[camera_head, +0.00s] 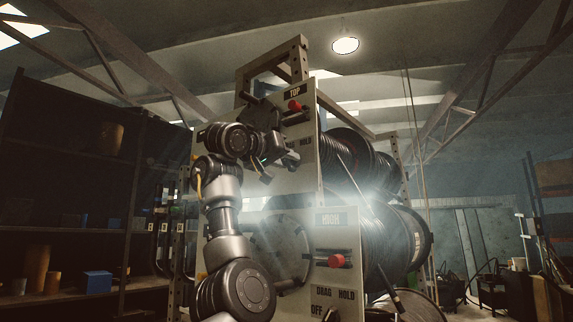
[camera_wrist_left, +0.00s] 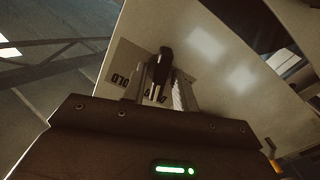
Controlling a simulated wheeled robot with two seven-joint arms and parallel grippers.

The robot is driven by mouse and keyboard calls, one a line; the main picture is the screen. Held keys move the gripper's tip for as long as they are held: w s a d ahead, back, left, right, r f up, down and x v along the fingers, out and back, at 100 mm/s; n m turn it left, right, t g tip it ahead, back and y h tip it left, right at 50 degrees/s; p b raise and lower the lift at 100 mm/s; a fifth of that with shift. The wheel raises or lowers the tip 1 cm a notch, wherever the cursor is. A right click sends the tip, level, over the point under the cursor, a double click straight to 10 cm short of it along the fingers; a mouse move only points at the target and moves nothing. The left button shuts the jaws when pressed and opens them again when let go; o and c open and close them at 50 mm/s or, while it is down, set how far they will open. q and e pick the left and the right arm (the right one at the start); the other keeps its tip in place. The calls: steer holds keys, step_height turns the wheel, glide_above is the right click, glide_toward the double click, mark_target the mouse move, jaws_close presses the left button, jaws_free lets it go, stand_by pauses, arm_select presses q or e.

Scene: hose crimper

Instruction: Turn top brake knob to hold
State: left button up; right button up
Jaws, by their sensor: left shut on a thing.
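The upper cream panel carries a TOP label (camera_head: 295,91), a red knob (camera_head: 295,105) and a HOLD label (camera_head: 305,142). My left gripper (camera_head: 284,158) is at this panel, just below the HOLD label. In the left wrist view, the black top brake knob (camera_wrist_left: 163,66) sits between the fingers of my left gripper (camera_wrist_left: 160,88), which is shut on it. The DRAG label is partly covered by the fingers, and part of the HOLD label (camera_wrist_left: 121,80) shows beside them. In the head view my gripper hides the knob, and its exact pointing is hard to tell. My right gripper is not in view.
A lower panel has a red knob (camera_head: 337,261), DRAG, HOLD and OFF labels and a black knob (camera_head: 330,314). Large black hose reels (camera_head: 400,240) stand right of the panels. Dark shelves (camera_head: 75,190) with boxes and cylinders stand at left.

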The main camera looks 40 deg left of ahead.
arm_select(q)
steer(key=shift+s+r+m+b, duration=0.1)
steer(key=shift+m+b, duration=0.55)
steer(key=shift+m, duration=1.7)
steer(key=shift+r+m+b, duration=0.1)
steer(key=shift+m+b, duration=0.55)
steer(key=shift+m, duration=1.7)
steer(key=o, duration=0.6)
steer(key=shift+f, duration=0.1)
